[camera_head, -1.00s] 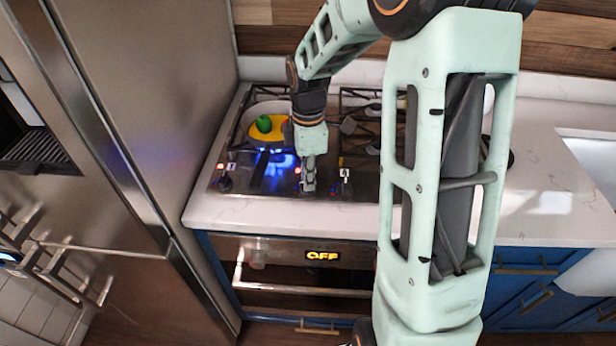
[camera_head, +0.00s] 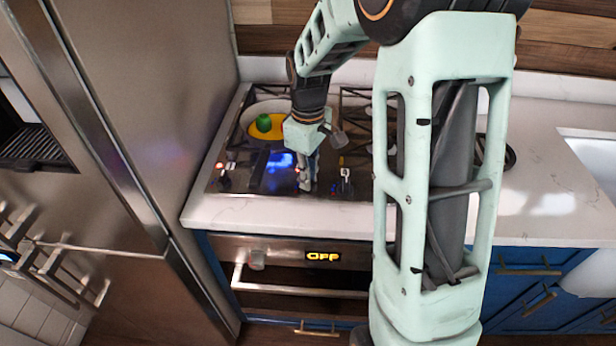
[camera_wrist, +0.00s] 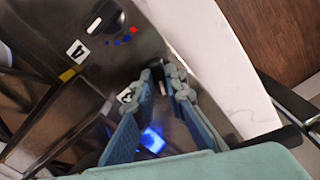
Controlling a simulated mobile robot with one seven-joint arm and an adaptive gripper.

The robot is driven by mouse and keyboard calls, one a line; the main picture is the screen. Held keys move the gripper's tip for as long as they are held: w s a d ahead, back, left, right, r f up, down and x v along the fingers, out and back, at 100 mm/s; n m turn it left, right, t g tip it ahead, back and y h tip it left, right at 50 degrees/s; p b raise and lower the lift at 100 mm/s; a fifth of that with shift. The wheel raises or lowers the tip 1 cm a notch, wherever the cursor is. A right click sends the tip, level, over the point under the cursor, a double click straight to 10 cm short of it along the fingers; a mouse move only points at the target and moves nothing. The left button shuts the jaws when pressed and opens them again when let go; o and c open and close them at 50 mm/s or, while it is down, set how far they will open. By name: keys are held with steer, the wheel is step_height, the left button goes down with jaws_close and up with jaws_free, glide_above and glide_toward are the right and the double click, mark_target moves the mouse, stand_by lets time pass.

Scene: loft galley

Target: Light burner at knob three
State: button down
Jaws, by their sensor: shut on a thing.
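The steel cooktop (camera_head: 245,180) has a row of numbered knobs along its front edge. My gripper (camera_head: 306,184) is at the front edge, left of knob four (camera_head: 345,174). In the wrist view my gripper (camera_wrist: 168,80) is shut on a dark knob (camera_wrist: 157,72) beside the label 3 (camera_wrist: 125,95). Most of this knob is hidden by the fingers. Knob four (camera_wrist: 103,19) shows beside its label 4. A bright blue glow (camera_head: 280,160) shows on the cooktop left of my gripper; I cannot tell flame from reflection.
A tall steel fridge (camera_head: 165,90) borders the left. The oven display (camera_head: 322,256) reads OFF. White counter (camera_head: 545,150) lies clear to the right.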

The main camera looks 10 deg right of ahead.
steer(key=shift+m, duration=0.5)
steer(key=c, duration=2)
jaws_free()
steer(key=shift+o, duration=0.2)
step_height(320, 180, up, 12)
